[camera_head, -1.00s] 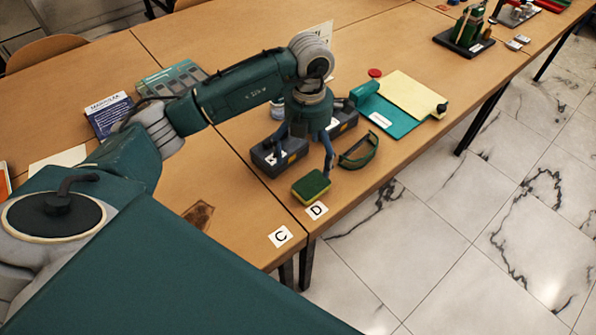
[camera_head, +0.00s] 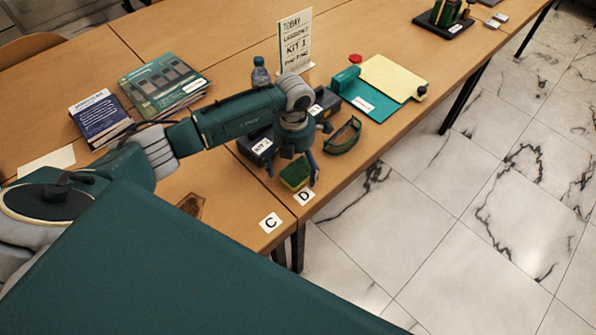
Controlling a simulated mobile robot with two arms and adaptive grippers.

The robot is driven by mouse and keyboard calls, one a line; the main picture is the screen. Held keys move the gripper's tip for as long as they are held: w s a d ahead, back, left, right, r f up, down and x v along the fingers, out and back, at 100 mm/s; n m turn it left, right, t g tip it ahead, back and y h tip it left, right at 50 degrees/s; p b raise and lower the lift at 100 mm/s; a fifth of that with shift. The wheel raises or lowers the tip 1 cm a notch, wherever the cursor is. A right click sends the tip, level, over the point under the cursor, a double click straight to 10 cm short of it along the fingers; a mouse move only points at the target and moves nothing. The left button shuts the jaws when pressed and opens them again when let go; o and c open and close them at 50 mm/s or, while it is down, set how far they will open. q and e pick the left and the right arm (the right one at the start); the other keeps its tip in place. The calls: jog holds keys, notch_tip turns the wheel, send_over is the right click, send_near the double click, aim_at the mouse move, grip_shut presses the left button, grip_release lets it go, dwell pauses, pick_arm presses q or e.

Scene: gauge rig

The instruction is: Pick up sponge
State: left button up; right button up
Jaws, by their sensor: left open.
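The sponge (camera_head: 295,174), yellow with a green side, lies on the wooden table near its front edge, just behind the card marked D (camera_head: 304,197). My left gripper (camera_head: 292,175) is open and points down at the sponge. One finger shows on each side of it, and the sponge's top is partly covered by the gripper. I cannot tell whether the fingers touch it. My right gripper is not in view.
Dark boxes (camera_head: 256,147) stand close behind the left gripper. Green goggles (camera_head: 343,135) lie to its right. A bottle (camera_head: 260,73) and a sign (camera_head: 296,42) stand farther back. A card marked C (camera_head: 270,222) lies at the front.

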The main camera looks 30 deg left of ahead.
aim_at(295, 168)
pick_arm(q)
jog(key=c, duration=0.8)
jog(key=shift+c, duration=0.2)
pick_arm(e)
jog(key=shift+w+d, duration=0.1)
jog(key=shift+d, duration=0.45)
pick_arm(q)
notch_tip(295, 168, up, 20)
jog(key=b, duration=0.3)
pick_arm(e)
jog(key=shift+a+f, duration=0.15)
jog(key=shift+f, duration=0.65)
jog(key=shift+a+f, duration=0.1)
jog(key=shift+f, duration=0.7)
pick_arm(q)
jog(key=shift+o, duration=0.4)
